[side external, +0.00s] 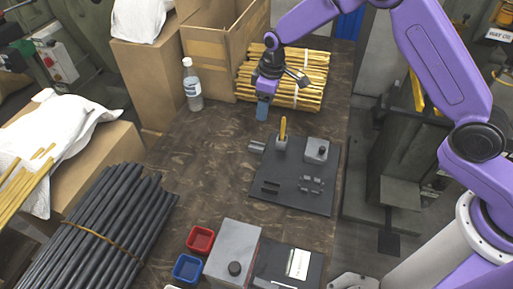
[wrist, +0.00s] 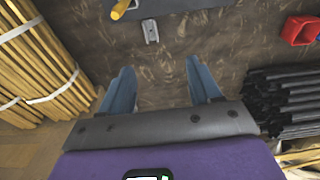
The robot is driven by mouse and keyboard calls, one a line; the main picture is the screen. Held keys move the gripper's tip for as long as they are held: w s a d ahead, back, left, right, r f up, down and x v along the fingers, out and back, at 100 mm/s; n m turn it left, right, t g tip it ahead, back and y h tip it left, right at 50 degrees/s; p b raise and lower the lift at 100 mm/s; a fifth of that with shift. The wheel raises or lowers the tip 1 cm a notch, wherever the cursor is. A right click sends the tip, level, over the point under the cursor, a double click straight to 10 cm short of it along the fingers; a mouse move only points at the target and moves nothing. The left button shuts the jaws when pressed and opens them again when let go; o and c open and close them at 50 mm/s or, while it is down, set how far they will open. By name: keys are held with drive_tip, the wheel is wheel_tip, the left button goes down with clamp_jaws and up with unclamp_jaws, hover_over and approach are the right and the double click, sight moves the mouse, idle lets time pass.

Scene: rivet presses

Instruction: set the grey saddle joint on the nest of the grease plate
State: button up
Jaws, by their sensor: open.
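The grey saddle joint (side external: 256,147) is a small piece lying on the table against or just beside the left edge of the dark grease plate (side external: 290,198). It also shows in the wrist view (wrist: 151,31), just off the plate's edge. The plate carries small dark fittings (side external: 311,184) and a pair of dark bars (side external: 270,187); I cannot tell which is the nest. My gripper (side external: 262,112) is above the table behind the joint, pointing down. In the wrist view its blue fingers (wrist: 160,75) are apart with nothing between them.
A water bottle (side external: 192,85), cardboard box (side external: 222,50) and bundled yellow sticks (side external: 300,80) are behind. Red (side external: 200,240) and blue bins (side external: 187,268) are in front.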

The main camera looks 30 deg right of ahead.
drive_tip(key=w+f, duration=0.2)
approach(257, 143)
drive_tip(key=f, duration=0.2)
drive_tip(key=a+f, duration=0.1)
drive_tip(key=f, duration=0.5)
drive_tip(key=shift+a+f, duration=0.2)
drive_tip(key=shift+a, duration=0.05)
clamp_jaws()
idle(0.4)
